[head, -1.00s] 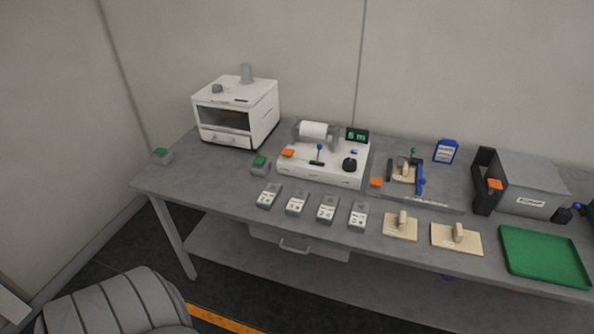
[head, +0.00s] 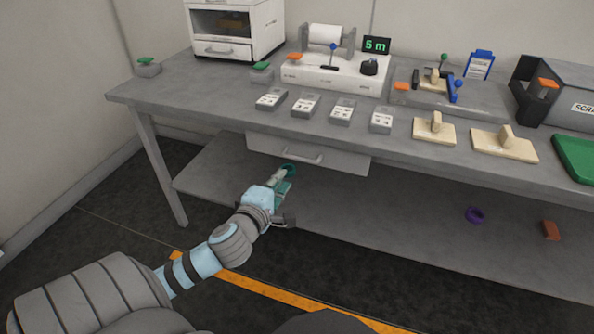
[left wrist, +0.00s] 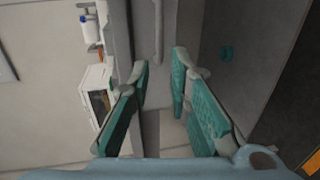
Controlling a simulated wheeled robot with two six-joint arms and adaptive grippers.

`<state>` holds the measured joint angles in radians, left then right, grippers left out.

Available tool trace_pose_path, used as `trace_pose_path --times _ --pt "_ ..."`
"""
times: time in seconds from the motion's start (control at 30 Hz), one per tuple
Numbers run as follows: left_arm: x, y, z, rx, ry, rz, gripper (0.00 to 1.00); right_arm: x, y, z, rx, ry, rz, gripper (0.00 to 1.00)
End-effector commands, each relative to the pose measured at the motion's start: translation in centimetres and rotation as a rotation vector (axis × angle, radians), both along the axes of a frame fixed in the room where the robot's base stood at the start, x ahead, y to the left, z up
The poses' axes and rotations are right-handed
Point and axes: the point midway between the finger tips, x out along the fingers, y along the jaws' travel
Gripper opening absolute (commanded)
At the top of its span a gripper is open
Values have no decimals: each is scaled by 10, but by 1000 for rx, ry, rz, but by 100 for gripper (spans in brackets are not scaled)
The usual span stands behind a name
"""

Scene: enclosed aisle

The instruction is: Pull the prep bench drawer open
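The prep bench drawer (head: 345,163) hangs under the grey bench top, its front looking flush and shut. Its bar handle (head: 303,158) is on the front; in the left wrist view the handle (left wrist: 157,30) lies beyond the fingertips, roughly in line with the gap between them. My left gripper (head: 284,180) is below and in front of the handle, apart from it. In the left wrist view its teal-padded fingers (left wrist: 160,68) are spread with nothing between them. My right gripper is not in view.
The bench top (head: 200,98) carries a white oven (head: 235,30), a spool machine (head: 330,75), several grey labelled blocks and a green tray (head: 577,155). The lower shelf (head: 380,220) holds a teal ring (head: 289,168), a purple ring (head: 475,215) and a brown block (head: 551,231).

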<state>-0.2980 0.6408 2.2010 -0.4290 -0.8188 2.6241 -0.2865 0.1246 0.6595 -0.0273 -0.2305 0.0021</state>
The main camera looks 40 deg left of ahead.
Motion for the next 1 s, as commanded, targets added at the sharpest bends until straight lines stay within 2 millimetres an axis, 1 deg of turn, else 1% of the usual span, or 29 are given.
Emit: trace_pose_path --times 0.1,0.3,0.43,0.5,0.6,0.87,0.9,0.97,1.0 --pt "27 9 -6 -2 -4 2 18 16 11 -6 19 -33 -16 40" --pt "81 28 -20 -3 -2 1 18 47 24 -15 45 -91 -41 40" --pt "104 36 -24 -2 0 -1 18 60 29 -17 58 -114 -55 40" --pt "112 39 -25 -2 1 -1 18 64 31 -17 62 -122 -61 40" --pt "119 41 -26 -2 1 -2 18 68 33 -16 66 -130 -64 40" --pt "121 41 -25 -1 3 -3 18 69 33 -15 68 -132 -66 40" --pt "121 42 -25 -1 3 -3 17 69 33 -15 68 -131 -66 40" --pt "121 42 -25 -1 3 -3 7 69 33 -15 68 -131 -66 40" --pt "121 42 -25 -1 3 -3 1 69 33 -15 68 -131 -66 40"
